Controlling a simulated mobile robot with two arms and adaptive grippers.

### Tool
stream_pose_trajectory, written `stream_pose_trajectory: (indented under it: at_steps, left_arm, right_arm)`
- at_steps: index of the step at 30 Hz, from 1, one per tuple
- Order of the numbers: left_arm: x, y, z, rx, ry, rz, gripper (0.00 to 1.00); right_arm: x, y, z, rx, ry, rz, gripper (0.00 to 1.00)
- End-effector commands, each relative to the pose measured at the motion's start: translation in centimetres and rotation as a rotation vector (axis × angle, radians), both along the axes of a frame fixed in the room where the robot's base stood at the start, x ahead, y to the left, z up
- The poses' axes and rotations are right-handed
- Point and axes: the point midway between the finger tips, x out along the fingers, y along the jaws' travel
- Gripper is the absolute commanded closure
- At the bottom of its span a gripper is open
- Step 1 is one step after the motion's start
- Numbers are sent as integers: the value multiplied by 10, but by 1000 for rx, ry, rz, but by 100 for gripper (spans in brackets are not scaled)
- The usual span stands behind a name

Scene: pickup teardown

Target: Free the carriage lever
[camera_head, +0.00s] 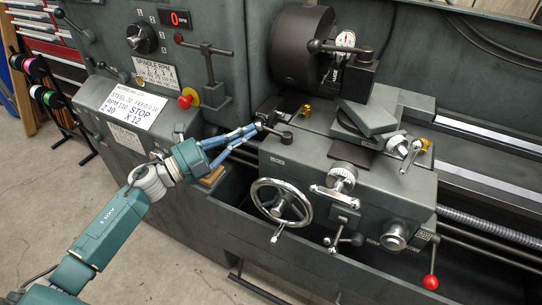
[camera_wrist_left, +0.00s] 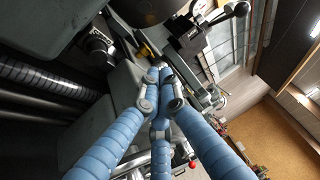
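The carriage lever (camera_head: 274,130) is a short dark arm on a round hub at the top left corner of the grey lathe carriage (camera_head: 310,165). My left gripper (camera_head: 256,127) reaches in from the left with its blue fingers drawn together at the lever's free end. In the left wrist view, the fingertips (camera_wrist_left: 160,74) meet closely, and the dark lever (camera_wrist_left: 178,84) runs out from beside them. The gripper looks shut on the lever's end, though the fingers hide the contact itself. My right gripper is in neither view.
The chuck (camera_head: 300,45) stands behind the lever. The tool post slide (camera_head: 368,118) is to its right. A handwheel (camera_head: 281,203) and a red-knobbed lever (camera_head: 431,281) are on the carriage front. A red button on a yellow base (camera_head: 187,98) is at the left.

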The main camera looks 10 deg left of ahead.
Motion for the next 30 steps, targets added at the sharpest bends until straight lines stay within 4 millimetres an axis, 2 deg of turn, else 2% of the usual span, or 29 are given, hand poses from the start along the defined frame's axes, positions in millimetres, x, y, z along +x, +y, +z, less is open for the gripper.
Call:
stream_pose_trajectory:
  at_steps: [30]
  left_arm:
    - [9, 3, 0, 0, 1, 2, 100]
  right_arm:
    - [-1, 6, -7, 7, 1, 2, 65]
